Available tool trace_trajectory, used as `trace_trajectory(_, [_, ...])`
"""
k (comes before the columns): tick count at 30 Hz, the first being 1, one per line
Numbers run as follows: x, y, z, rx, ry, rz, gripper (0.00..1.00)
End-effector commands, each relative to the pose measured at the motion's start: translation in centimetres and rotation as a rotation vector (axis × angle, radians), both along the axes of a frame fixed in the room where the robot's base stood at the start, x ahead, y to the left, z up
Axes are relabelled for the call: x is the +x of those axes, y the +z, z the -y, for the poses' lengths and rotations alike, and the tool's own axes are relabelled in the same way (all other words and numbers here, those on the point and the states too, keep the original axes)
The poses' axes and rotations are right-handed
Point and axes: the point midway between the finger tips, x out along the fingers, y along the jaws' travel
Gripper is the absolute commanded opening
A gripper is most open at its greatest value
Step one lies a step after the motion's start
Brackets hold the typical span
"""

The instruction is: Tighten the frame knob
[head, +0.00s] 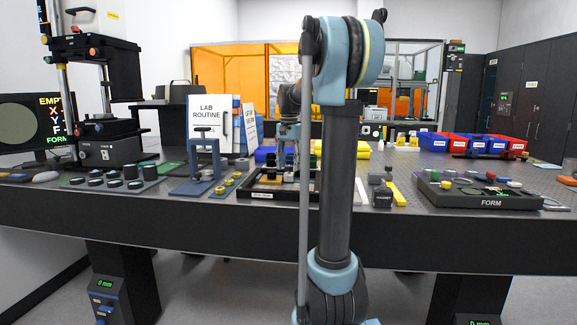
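Several knobs are in view, and I cannot tell for certain which one is the frame knob. A blue clamp-like frame (205,161) stands on the table left of centre, with a dark screw handle (203,130) on top. The tall instrument (100,65) at the far left has an orange knob (93,52) on its upper head and another orange knob (67,124) lower down. My gripper (291,148) points down over the dark tray at the middle, partly behind my arm. Its fingers are too small and covered to read.
A dark tray (248,194) lies below my gripper. Small round parts on a mat (110,183) lie to the left. A "LAB ROUTINE" sign (212,106) stands behind the blue frame.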

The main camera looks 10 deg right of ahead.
Motion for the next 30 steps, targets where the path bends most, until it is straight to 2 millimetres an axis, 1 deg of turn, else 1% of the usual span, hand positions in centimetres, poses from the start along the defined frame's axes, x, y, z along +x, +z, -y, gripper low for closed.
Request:
trace_trajectory(7, [-0.1, 0.0, 0.0, 0.000, 0.000, -0.001, 0.48])
trace_trajectory(11, [-0.1, 0.8, 0.0, 0.000, 0.000, -0.001, 0.48])
trace_trajectory(14, [-0.1, 2.0, 0.0, 0.000, 0.000, -0.001, 0.48])
trace_trajectory(24, [0.0, 8.1, 0.0, 0.000, 0.000, -0.001, 0.48])
trace_trajectory(30, [0.1, 10.7, 0.0, 0.000, 0.000, -0.001, 0.48])
